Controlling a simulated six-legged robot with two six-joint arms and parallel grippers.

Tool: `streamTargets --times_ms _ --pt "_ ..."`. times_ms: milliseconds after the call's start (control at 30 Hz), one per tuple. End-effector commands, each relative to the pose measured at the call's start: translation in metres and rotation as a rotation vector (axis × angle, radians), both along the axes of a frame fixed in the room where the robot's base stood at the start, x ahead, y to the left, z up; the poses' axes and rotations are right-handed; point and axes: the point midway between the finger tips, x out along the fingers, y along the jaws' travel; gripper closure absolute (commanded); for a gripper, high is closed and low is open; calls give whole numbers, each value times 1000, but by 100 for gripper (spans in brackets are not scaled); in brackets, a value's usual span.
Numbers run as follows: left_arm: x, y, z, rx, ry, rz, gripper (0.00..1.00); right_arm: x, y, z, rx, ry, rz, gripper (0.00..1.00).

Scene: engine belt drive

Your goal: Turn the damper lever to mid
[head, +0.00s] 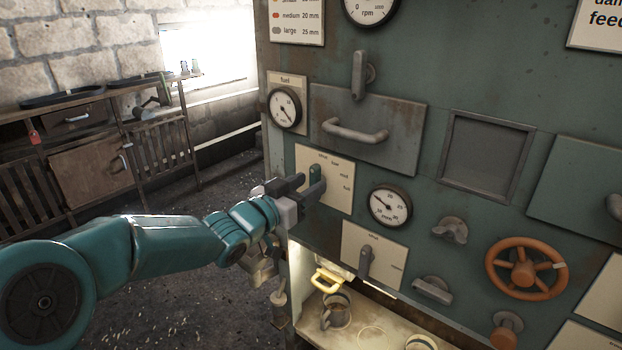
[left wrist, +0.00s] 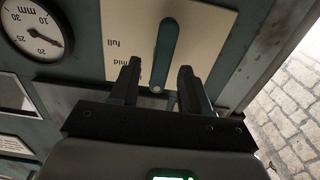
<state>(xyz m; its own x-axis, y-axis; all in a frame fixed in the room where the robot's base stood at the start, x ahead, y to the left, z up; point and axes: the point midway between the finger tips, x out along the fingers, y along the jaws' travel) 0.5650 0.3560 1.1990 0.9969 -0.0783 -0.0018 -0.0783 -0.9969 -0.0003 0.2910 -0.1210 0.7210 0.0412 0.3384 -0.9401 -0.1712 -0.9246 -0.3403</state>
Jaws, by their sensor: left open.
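The damper lever (head: 316,178) is a green handle on a cream plate (head: 337,186) marked shut, low, mid and full. It stands nearly upright, its top close to the shut label. My left gripper (head: 301,188) is open at the lever from the left. In the left wrist view the plate appears upside down, and the lever (left wrist: 167,45) reaches down between the two open fingers (left wrist: 158,82), with a gap showing on each side. The mid and full labels lie left of the lever there. My right gripper is not in view.
Below the plate are a round gauge (head: 390,205) and another plate with a grey lever (head: 366,262). A drawer-like panel with a handle (head: 356,132) is above right. An orange handwheel (head: 526,268) is at right. A shelf with a mug (head: 336,311) is below.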

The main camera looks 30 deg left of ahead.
Motion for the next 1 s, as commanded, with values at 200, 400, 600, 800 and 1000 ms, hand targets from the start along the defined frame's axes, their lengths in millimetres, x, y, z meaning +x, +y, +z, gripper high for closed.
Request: streamTargets --times_ms 200,400,600,800,1000 --pt "18 -2 0 0 0 0 53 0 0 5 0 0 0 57" --pt "19 -2 0 1 -1 1 53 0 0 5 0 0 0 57" --pt "19 -2 0 0 0 1 96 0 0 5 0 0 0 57" --pt "19 -2 0 3 0 1 100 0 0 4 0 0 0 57" --pt "19 -2 -2 43 -4 1 100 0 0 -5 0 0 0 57"
